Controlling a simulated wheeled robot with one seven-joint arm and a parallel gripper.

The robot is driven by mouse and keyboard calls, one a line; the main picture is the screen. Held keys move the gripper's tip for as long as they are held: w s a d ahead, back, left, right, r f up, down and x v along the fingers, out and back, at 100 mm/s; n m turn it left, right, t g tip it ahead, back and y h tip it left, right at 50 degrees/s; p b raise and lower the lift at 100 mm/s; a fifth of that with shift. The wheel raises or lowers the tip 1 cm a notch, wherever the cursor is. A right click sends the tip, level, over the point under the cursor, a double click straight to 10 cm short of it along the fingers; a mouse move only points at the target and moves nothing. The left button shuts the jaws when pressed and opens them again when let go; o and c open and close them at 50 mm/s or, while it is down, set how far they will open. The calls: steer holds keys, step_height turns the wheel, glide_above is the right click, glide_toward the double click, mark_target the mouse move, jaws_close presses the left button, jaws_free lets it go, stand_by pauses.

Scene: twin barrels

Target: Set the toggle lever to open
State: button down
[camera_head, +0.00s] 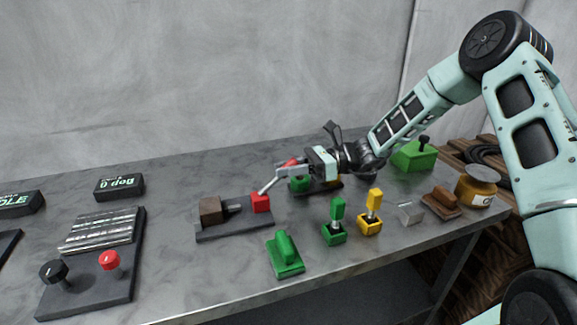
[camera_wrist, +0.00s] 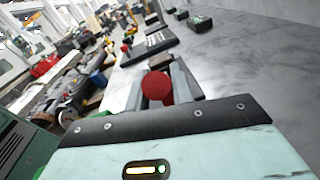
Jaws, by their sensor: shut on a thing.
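The toggle lever is a dark grey arm (camera_head: 232,209) with a red end (camera_head: 261,203), coming out of a brown block (camera_head: 210,211) on a dark base plate (camera_head: 235,231). The lever lies low, pointing right in the head view. My gripper (camera_head: 264,191) reaches in from the right with its fingers at the red end. In the wrist view the red end (camera_wrist: 157,88) shows as a round face between the fingers, with the brown block (camera_wrist: 160,62) beyond it. My gripper is shut on the red end, which hides most of the lever in the wrist view.
A green block handle (camera_head: 285,255), a green switch (camera_head: 336,222) and a yellow switch (camera_head: 371,215) stand in front on the grey table. A panel with a black knob and a red knob (camera_head: 109,261) is at the left. Green and red parts sit behind my gripper.

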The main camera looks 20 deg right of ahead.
mark_target(270, 182)
steer(key=shift+a+r+h+p, duration=0.35)
steer(key=shift+r+h+p, duration=0.4)
steer(key=shift+p, duration=0.4)
steer(key=a+r+h+p, duration=0.1)
steer(key=h+p, duration=0.1)
steer(key=p, duration=0.2)
steer(key=shift+a+r+g, duration=0.25)
steer(key=shift+a+g, duration=0.05)
steer(key=shift+a, duration=0.1)
steer(key=a+h+p, duration=0.1)
steer(key=p, duration=0.1)
steer(key=a+h+p, duration=0.1)
steer(key=h+p, duration=0.1)
steer(key=shift+r+n, duration=0.3)
steer(key=shift+r, duration=0.05)
steer(key=a+h+p, duration=0.1)
steer(key=h+p, duration=0.1)
steer(key=p, duration=0.1)
steer(key=shift+a+r, duration=0.1)
steer(key=shift+a, duration=0.15)
steer(key=shift+a+h+p, duration=0.45)
steer(key=shift+h+p, duration=0.2)
steer(key=shift+p, duration=0.5)
steer(key=shift+a+f, duration=0.1)
steer(key=shift+f, duration=0.25)
steer(key=c, duration=1.2)
jaws_free()
steer(key=shift+a, duration=0.1)
